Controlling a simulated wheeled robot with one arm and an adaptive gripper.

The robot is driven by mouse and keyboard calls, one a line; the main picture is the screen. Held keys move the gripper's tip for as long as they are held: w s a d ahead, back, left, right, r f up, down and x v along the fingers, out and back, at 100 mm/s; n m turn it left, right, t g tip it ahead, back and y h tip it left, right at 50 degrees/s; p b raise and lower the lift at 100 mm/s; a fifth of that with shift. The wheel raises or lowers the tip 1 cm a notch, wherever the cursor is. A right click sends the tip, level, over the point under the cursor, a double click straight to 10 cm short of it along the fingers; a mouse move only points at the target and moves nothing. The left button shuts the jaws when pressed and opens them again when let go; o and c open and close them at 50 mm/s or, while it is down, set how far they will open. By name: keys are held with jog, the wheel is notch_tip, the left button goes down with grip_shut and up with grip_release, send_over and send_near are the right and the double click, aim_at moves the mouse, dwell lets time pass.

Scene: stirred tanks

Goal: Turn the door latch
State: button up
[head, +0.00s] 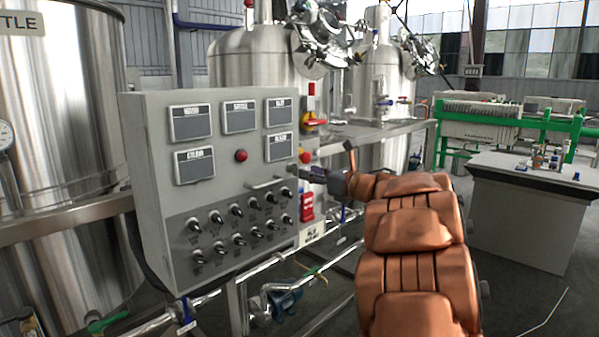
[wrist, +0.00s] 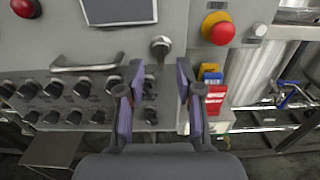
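The grey control cabinet (head: 150,130) stands in the middle left of the head view, and its front fills much of the wrist view. A small silver knob-like latch (wrist: 160,46) is on the cabinet front, just beyond my fingertips in the wrist view. In the head view I cannot make the latch out clearly behind my gripper (head: 312,174). My gripper (wrist: 160,72) is open, with one finger on each side of the line to the latch. Nothing is between the fingers, and they look apart from the latch.
A bar handle (wrist: 85,66) and several black knobs (head: 238,210) are left of the latch. A red emergency button (wrist: 218,28) is upper right. Red tags (head: 307,205) hang at the cabinet's right side. Steel tanks (head: 250,60) stand behind; a grey bench (head: 520,220) is right.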

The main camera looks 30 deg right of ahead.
aim_at(298, 169)
jog(key=shift+x, duration=2.55)
jog(key=shift+c, duration=0.2)
grip_shut()
